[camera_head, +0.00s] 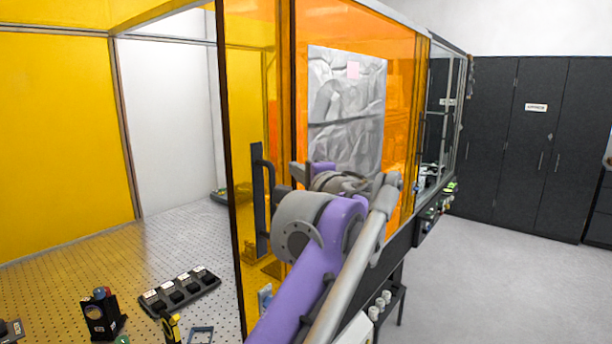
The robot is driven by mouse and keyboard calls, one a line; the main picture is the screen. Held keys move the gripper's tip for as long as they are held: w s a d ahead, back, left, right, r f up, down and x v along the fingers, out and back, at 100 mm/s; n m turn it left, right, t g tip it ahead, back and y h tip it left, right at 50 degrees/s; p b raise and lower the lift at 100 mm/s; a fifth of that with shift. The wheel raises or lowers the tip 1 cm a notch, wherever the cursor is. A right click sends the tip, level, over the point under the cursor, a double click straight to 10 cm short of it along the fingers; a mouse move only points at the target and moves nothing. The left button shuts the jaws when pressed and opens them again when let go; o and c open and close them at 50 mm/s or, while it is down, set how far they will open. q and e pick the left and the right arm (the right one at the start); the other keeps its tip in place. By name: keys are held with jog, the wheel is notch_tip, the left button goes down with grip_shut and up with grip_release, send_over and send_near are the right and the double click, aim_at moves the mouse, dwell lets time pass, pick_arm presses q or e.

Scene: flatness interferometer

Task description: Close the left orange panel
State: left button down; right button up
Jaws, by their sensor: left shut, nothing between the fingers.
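The left orange panel (246,110) is a tall see-through sheet with dark upright edges, in the middle of the head view. A wide opening lies to its left, so the panel stands open. Its dark upright handle (261,205) is on the panel face. My left gripper (298,173) is shut and empty, just right of the handle's upper part. I cannot tell whether it touches the handle or panel. My purple and grey arm hides the panel's lower right part. My right gripper is out of view.
Inside the enclosure, a perforated table (190,236) carries a black block with several sockets (180,290) and a small black device (102,315). Another orange panel (400,110) with a crumpled silver sheet (346,115) is on the right. Open floor (500,270) lies before dark cabinets (520,140).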

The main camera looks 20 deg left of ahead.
pick_arm(q)
jog(key=x, duration=0.3)
jog(key=shift+s+a, duration=0.15)
jog(key=s, duration=0.4)
jog(key=shift+a, duration=0.1)
jog(key=shift+w, duration=0.1)
